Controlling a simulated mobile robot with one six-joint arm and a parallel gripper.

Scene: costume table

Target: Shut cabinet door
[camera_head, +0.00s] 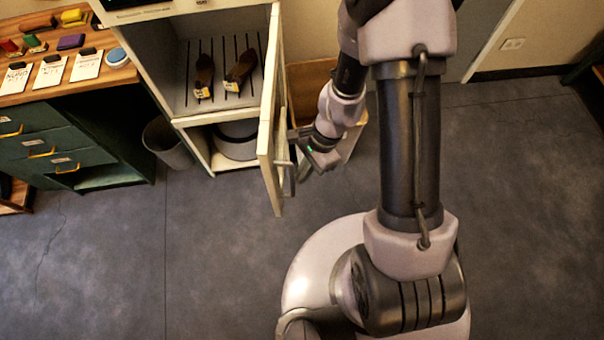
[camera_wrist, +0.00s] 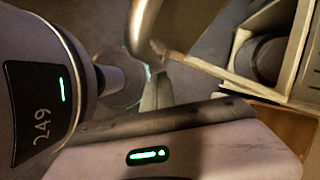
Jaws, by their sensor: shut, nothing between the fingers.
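The cabinet (camera_head: 180,60) stands at the upper middle of the head view. Its door (camera_head: 270,120) is swung wide open toward the camera, seen nearly edge-on. The fingers are shut and empty. I cannot tell whether they touch the door. In the wrist view the gripper (camera_wrist: 157,95) is beside a curved metal bar (camera_wrist: 140,25).
A green drawer unit (camera_head: 50,150) with a wooden top holding cards and coloured blocks stands at left. A grey bin (camera_head: 168,143) is between it and the cabinet. A brown box (camera_head: 310,85) stands behind the door. The floor (camera_head: 130,250) in front is clear.

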